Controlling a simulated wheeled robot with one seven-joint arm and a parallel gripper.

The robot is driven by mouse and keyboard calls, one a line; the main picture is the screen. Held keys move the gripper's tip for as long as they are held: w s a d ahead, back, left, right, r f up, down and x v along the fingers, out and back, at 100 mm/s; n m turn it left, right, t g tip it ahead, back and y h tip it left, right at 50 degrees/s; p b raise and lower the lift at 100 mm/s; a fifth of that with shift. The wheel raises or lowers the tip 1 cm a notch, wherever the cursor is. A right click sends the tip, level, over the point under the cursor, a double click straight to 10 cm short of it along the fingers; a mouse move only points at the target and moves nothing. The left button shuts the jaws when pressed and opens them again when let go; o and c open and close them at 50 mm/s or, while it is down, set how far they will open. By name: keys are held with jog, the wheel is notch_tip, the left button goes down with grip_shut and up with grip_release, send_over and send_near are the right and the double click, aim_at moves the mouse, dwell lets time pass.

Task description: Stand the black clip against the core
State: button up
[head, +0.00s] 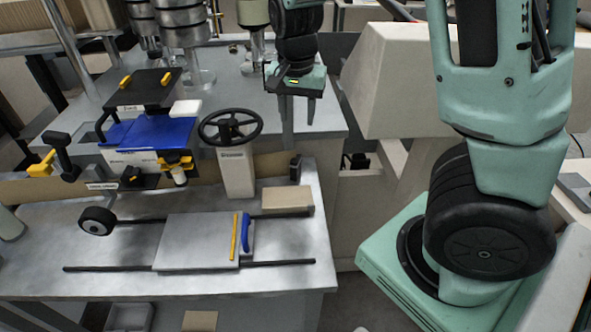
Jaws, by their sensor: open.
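My gripper (298,112) hangs at the upper middle right in the head view, fingers pointing down and apart, with nothing seen between them. It is above the right part of the grey bench. A small dark upright piece (295,168), which looks like the black clip, is below it near the bench's right edge. It stands at the right end of a long brown band (268,165) that may be the core. Whether the two touch is too small to tell. The steering-wheel-like handle on a pale post (237,172) hides part of the band.
A grey sliding plate (195,243) on dark rails carries a yellow bar (234,237) and a blue handle (246,232). A brown block (287,199) lies behind it. A blue-topped device (150,132) stands left. A black wheel (97,221) sits at the rail's left end.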

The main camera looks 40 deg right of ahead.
jog(key=w+m, duration=0.1)
jog(key=b, duration=0.1)
send_near(296, 158)
jog(key=f, duration=0.5)
jog(key=shift+d+f, duration=0.15)
jog(key=shift+d, duration=0.15)
jog(key=shift+w+f, duration=0.2)
jog(key=shift+f, duration=1.2)
jog(key=shift+w+f, duration=0.2)
jog(key=shift+f, duration=1.2)
grip_shut()
